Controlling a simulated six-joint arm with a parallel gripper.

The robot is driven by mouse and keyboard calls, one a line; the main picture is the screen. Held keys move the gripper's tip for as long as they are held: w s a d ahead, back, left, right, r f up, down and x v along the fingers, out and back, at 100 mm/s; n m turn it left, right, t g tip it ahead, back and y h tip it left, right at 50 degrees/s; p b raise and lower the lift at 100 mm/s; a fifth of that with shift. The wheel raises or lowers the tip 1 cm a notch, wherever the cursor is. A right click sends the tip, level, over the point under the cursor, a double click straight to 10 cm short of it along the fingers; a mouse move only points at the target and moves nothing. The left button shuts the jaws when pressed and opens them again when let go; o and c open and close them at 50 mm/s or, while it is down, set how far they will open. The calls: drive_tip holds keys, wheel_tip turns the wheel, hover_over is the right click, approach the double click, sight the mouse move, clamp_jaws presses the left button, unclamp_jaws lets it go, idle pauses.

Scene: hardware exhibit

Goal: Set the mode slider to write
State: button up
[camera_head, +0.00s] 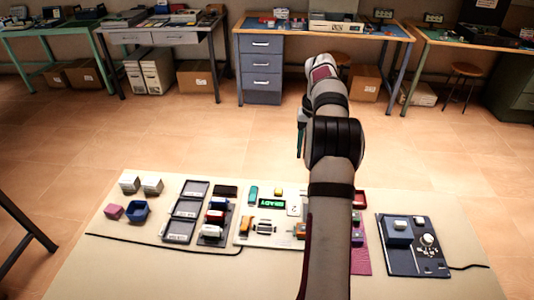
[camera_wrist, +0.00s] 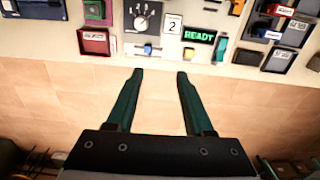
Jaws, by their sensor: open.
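In the wrist view, a small blue knob on a short pale strip (camera_wrist: 148,49) sits near the edge of the light panel, below the round dial. It looks like the mode slider, but its labels are too small to read. In the head view my arm hides that spot. My gripper (camera_wrist: 160,74) is open and empty, its two green fingers spread and pointing toward the panel. The fingertips appear apart from the slider, over the floor beyond the panel's edge. In the head view, a green finger (camera_head: 299,142) shows beside my wrist, above and beyond the table.
Around the slider are a dial (camera_wrist: 142,18), a "2" card (camera_wrist: 172,25), a READY display (camera_wrist: 199,36), a yellow button (camera_wrist: 189,53) and a red box (camera_wrist: 94,41). The table (camera_head: 90,262) also bears trays, blocks and a dark panel (camera_head: 405,262). Open floor lies beyond.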

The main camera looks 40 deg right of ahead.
drive_tip(key=d+f, duration=0.1)
drive_tip(key=f, duration=0.4)
drive_tip(key=d+f, duration=0.1)
drive_tip(key=f, duration=0.5)
drive_tip(key=s+d+f, duration=0.1)
drive_tip(key=f, duration=0.5)
drive_tip(key=shift+f, duration=0.2)
clamp_jaws()
idle(0.5)
